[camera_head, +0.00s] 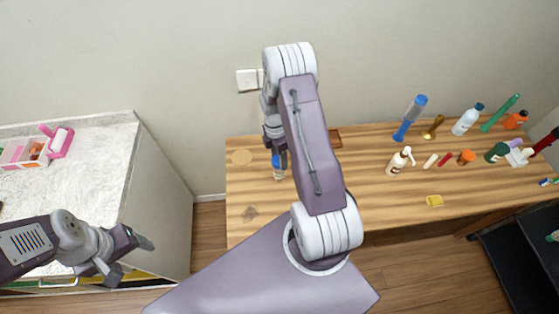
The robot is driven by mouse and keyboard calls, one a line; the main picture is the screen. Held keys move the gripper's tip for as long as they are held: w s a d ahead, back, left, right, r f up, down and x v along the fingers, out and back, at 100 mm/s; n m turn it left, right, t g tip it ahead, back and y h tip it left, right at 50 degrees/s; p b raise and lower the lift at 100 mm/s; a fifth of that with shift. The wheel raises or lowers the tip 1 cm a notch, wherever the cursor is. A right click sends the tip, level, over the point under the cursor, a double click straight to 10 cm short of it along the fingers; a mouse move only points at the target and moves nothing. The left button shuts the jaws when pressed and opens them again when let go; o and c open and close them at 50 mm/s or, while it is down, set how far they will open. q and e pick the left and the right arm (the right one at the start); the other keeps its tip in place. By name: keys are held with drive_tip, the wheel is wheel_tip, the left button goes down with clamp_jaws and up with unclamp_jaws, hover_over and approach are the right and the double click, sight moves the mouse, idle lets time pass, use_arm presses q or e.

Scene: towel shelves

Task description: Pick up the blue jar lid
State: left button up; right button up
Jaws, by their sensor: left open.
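A small blue lid (276,161) shows on top of a small clear jar (279,174) on the wooden table, left of the middle. My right arm hides part of them. My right gripper (275,150) is just above or at the lid, pointing down. Its fingers are partly hidden and I cannot tell whether they touch the lid. My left gripper (131,259) is open and empty at the lower left, in front of the white cabinet and away from the table.
A white cabinet (150,205) stands left, with a gap between.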

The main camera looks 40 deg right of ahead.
drive_tip(key=shift+c, duration=0.7)
drive_tip(key=shift+w+r, duration=0.1)
drive_tip(key=shift+r, duration=0.15)
drive_tip(key=r, duration=0.1)
drive_tip(key=r+b, duration=0.1)
drive_tip(key=r, duration=0.2)
drive_tip(key=shift+s+d, duration=0.15)
drive_tip(key=shift+s, duration=0.2)
drive_tip(key=s+d+r+b, duration=0.1)
drive_tip(key=s+d+r, duration=0.2)
drive_tip(key=s+r, duration=0.3)
drive_tip(key=s, duration=0.4)
drive_tip(key=shift+s+r+b, duration=0.25)
drive_tip(key=shift+s+b, duration=0.05)
drive_tip(key=shift+b, duration=0.1)
drive_tip(key=shift+d, duration=0.1)
